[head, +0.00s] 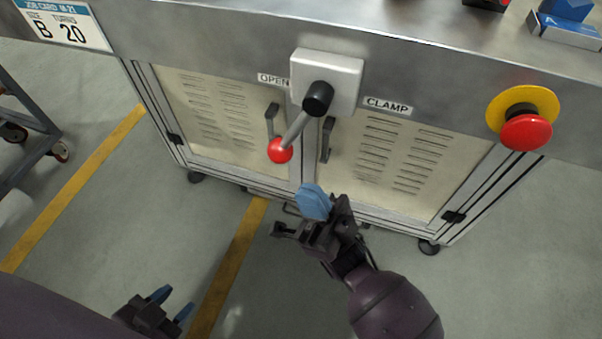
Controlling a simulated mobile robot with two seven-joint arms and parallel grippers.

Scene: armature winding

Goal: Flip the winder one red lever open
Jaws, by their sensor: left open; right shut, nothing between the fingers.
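The red lever (280,150) has a round red knob on a grey rod. It hangs from a black pivot (318,98) on a white block (341,70) on the bench front. The rod slants down and to the left, towards the OPEN label (273,79) side and away from the CLAMP label (388,106). My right gripper (314,202) is shut and empty, below and a little right of the knob and apart from it in the picture. My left gripper (173,303) is open and empty at the lower left, far from the lever.
A red emergency button (526,131) on a yellow disc sits right on the bench front. Cabinet doors with handles (327,140) lie behind the lever. A job card (62,24) is at the upper left, blue boxes (565,30) at the upper right. A cart (28,130) stands left; floor between is clear.

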